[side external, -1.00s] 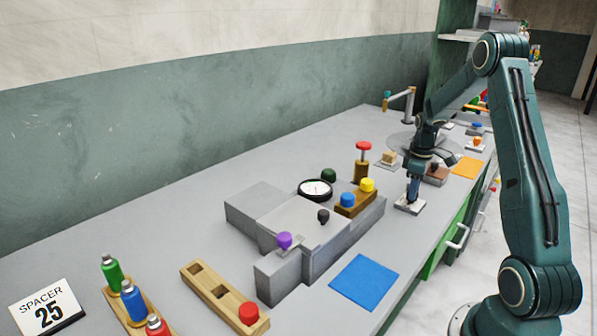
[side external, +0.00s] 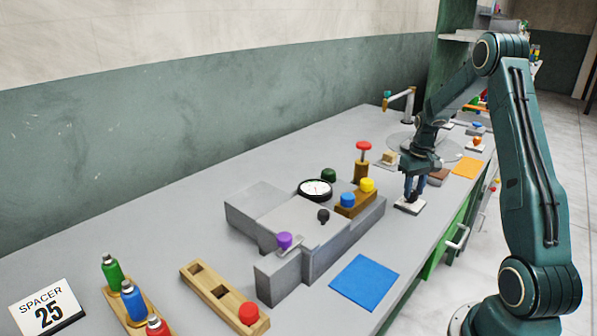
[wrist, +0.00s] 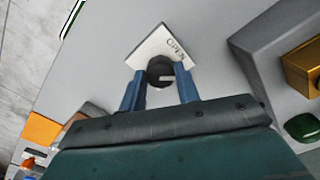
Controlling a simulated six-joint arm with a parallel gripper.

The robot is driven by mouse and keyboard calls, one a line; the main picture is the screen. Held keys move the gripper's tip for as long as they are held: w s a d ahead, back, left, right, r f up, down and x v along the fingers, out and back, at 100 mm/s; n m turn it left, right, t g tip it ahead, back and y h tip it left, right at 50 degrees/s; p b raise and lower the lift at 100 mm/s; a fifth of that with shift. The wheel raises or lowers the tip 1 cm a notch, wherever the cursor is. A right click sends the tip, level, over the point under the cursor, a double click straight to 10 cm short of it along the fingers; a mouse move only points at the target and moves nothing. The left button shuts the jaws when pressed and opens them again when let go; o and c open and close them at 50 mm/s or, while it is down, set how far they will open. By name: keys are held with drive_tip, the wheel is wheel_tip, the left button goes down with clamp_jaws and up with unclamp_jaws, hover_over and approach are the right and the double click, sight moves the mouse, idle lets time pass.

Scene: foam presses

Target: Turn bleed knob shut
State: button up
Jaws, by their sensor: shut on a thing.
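The bleed knob (wrist: 159,69) is small, round and dark with a pale pointer line. It sits on a white square plate (wrist: 146,49) marked OPEN. In the wrist view my gripper (wrist: 160,77) has its two blue fingers on either side of the knob, shut on it. In the side view my gripper (side external: 413,198) points straight down over the white plate (side external: 409,207), and its fingers hide the knob. The pointer line runs roughly across toward the right finger.
A grey press block (side external: 340,235) with a dial gauge (side external: 315,189) and colored knobs stands left of my gripper. A blue mat (side external: 364,282) lies in front of it. An orange mat (side external: 466,167) and a brown block (side external: 438,176) lie behind.

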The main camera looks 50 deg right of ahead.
sight(413, 192)
drive_tip(key=m, duration=0.5)
drive_tip(key=shift+m, duration=0.3)
drive_tip(key=shift+w+m, duration=0.1)
drive_tip(key=shift+m, duration=2.1)
drive_tip(key=o, duration=1)
drive_tip(key=shift+r, duration=0.1)
wheel_tip(413, 192, up, 14)
drive_tip(key=shift+f, duration=0.1)
drive_tip(key=shift+a, duration=0.1)
